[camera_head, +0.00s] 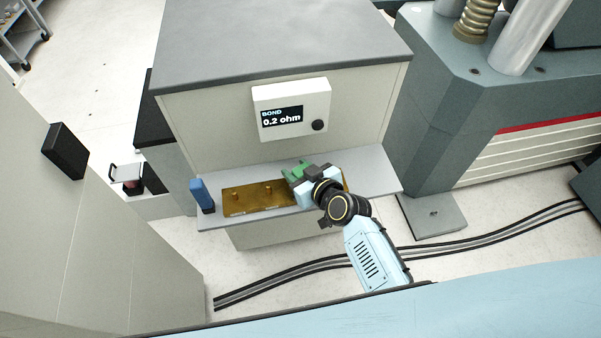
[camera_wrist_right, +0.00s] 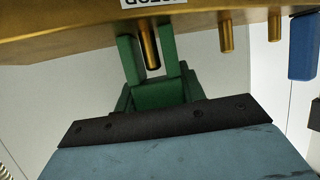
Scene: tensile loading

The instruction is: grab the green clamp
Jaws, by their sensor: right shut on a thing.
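The green clamp (camera_head: 297,171) is at the brass plate (camera_head: 247,200) on the grey shelf, partly hidden by my right gripper (camera_head: 305,184). In the right wrist view the green clamp (camera_wrist_right: 155,94) has two upright jaws, one on each side of a brass post (camera_wrist_right: 149,45). I cannot tell whether the jaws touch the post. My right gripper (camera_wrist_right: 160,121) is shut on the clamp's body; its dark edge covers the clamp's lower part. My left gripper is not in view.
A blue clamp (camera_head: 202,196) stands at the shelf's left end. Two more brass posts (camera_wrist_right: 226,38) stick out of the plate. A meter (camera_head: 291,108) reading 0.2 ohm is on the cabinet above the shelf (camera_head: 375,168). A large grey machine (camera_head: 440,100) stands to the right.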

